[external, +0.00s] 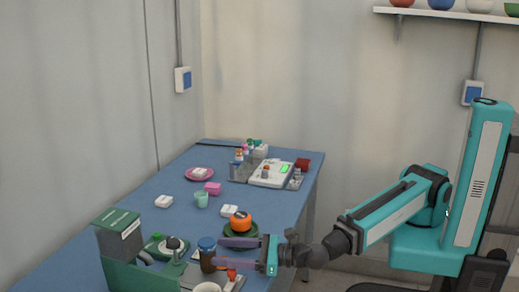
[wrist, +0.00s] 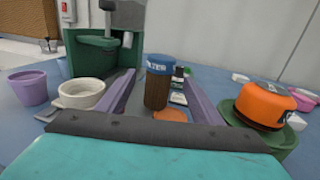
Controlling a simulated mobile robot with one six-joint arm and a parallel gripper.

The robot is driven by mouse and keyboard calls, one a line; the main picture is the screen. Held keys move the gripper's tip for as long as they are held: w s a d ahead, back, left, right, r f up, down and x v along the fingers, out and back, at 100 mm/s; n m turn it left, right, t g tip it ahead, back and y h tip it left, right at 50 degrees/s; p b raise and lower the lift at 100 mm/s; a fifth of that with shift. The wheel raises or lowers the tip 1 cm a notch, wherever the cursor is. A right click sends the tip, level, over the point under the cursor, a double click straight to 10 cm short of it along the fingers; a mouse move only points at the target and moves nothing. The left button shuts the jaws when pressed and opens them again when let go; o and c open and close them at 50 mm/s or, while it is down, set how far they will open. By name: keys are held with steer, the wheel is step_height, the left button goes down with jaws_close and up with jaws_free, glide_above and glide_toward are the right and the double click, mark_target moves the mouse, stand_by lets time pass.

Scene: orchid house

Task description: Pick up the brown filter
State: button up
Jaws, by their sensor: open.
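The brown filter is an upright brown cylinder with a blue lettered cap. It stands in the external view (external: 208,262) near the table's front, and in the middle of the wrist view (wrist: 158,92). My gripper (external: 219,252) reaches in from the right, low over the table, with its purple fingers apart. In the wrist view my gripper (wrist: 160,80) is open, with one finger on each side of the filter and a visible gap on both sides. In the external view the filter is at the fingertips. The lower fingers are partly hidden by my grey wrist part in the wrist view.
An orange canister (wrist: 264,104) on a green saucer (wrist: 240,139) stands close to the right finger. A white cup (wrist: 82,93) and a purple pot (wrist: 27,87) stand left. A green bin-like unit (external: 122,238) stands behind. The blue table (external: 154,188) has free room farther back.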

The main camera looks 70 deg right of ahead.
mark_target(208, 251)
steer(key=shift+w+a+f+b, duration=0.2)
steer(key=shift+w+b, duration=0.55)
steer(key=shift+b, duration=1.4)
steer(key=shift+x, duration=1.85)
steer(key=shift+r, duration=0.1)
steer(key=c, duration=1.2)
steer(key=shift+p, duration=0.3)
steer(key=shift+r+p, duration=0.9)
steer(key=shift+r, duration=4.15)
